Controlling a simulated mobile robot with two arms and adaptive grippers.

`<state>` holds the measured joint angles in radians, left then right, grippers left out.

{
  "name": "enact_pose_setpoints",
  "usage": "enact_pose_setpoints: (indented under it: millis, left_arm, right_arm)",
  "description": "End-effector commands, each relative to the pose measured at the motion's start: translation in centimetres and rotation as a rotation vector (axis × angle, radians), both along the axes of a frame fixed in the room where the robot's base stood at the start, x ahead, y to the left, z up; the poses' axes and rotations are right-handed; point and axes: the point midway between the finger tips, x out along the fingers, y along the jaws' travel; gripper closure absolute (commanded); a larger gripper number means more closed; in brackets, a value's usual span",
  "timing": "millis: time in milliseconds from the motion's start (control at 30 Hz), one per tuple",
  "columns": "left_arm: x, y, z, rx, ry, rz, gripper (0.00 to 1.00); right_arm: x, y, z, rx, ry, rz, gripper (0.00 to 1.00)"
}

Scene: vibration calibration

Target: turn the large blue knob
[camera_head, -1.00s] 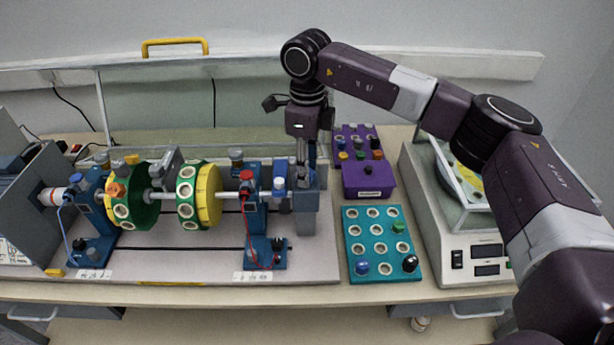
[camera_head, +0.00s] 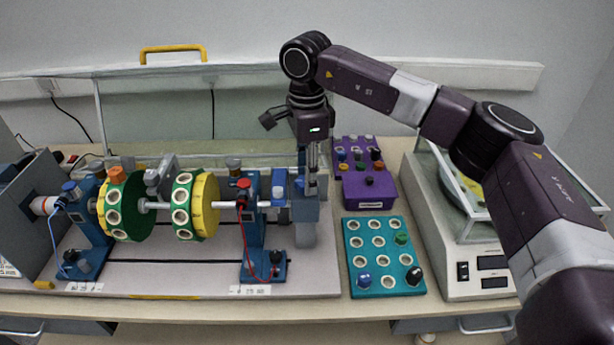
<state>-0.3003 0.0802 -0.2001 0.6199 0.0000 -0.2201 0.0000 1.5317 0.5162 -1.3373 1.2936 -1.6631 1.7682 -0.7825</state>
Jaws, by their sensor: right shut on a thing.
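The calibration rig stands on a light base plate (camera_head: 200,278). A shaft carries two green and yellow discs, the left disc (camera_head: 126,206) and the right disc (camera_head: 197,204), between blue stands. At its right end is a grey-blue block (camera_head: 306,226), with blue parts (camera_head: 280,184) at its upper left. My right gripper (camera_head: 311,172) points down at the top of this block, its fingers close together. It is shut on a blue part there, which seems to be the large blue knob; the fingers largely hide it. My left gripper is not in view.
Right of the rig are a purple box (camera_head: 370,196) with small knobs and a teal tray (camera_head: 384,255) with round holes and a few knobs. A balance (camera_head: 460,245) stands farther right, under my right arm. A clear panel stands behind the rig.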

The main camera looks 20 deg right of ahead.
Motion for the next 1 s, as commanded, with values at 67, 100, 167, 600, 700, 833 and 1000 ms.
enact_pose_setpoints:
  millis: [67,100,167,600,700,833,1000]
  left_arm:
    - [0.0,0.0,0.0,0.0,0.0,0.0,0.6]
    - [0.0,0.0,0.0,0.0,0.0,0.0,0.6]
    - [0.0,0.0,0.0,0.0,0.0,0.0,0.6]
    - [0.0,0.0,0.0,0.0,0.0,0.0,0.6]
    - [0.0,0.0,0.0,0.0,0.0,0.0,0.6]
    - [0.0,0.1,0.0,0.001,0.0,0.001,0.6]
    - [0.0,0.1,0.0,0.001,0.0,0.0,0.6]
  right_arm:
    - [0.2,0.0,0.3,0.002,-0.007,0.004,0.92]
    - [0.2,0.0,0.3,0.002,-0.007,0.005,0.92]
    - [0.2,0.0,0.3,0.003,-0.007,0.006,0.92]
    - [0.1,0.0,0.2,0.002,-0.005,0.005,0.6]
    - [0.1,0.0,0.2,0.001,-0.004,0.005,0.6]
    - [0.1,0.0,0.6,0.001,-0.004,0.006,0.6]
    - [0.1,0.0,3.1,0.003,-0.007,0.006,0.6]
